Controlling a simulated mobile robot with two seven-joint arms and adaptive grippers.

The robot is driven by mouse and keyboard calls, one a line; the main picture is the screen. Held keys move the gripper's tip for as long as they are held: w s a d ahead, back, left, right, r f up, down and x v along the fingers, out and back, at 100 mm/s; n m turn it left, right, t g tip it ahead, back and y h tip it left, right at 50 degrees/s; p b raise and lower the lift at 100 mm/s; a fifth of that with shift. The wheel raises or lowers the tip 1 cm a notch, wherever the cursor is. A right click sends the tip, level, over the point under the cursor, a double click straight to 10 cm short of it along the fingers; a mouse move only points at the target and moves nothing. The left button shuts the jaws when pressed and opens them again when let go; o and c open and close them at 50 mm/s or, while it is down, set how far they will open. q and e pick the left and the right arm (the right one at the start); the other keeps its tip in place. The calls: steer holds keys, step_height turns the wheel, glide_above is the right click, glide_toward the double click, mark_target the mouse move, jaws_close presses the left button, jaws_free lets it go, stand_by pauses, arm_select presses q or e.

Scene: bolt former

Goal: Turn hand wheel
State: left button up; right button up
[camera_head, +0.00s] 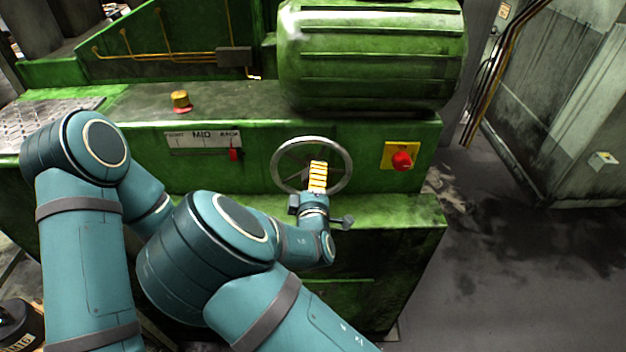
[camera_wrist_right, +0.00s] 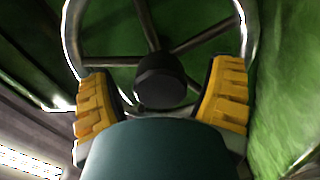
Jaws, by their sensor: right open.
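The hand wheel (camera_head: 311,139) is a silver ring with spokes on the front of the green machine, right of centre in the head view. My right gripper (camera_head: 317,177) has yellow ribbed fingers and is in front of the lower part of the wheel. In the right wrist view the hand wheel's spoke (camera_wrist_right: 195,42) and black hub (camera_wrist_right: 160,80) show between and beyond the two fingers of my right gripper (camera_wrist_right: 160,98). The fingers are spread and hold nothing. I cannot tell whether they touch the wheel. My left gripper is not in view.
A red knob (camera_head: 402,161) on a yellow plate is right of the wheel. A labelled indicator plate (camera_head: 203,141) with a red pointer is to its left. A large green ribbed drum (camera_head: 375,55) overhangs above. A ledge (camera_head: 400,212) juts out below. The floor at right is open.

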steer(key=s, duration=1.2)
steer(key=shift+w, duration=0.1)
steer(key=s+d+f+m+g+h, duration=0.1)
steer(key=d+f+m+g, duration=0.25)
steer(key=f, duration=0.35)
steer(key=s+d+f+m+g+h, duration=0.1)
steer(key=s+d+f+m+g, duration=0.2)
steer(key=f, duration=0.4)
steer(key=s+d+f+m+g+y, duration=0.3)
steer(key=s+f+m+g+y, duration=0.2)
steer(key=s+m+g, duration=0.4)
steer(key=shift+s+f+m+g+y, duration=0.2)
steer(key=shift+f+m+g+y, duration=0.25)
steer(key=shift+f+m, duration=0.35)
steer(key=shift+d, duration=0.1)
stand_by(2.0)
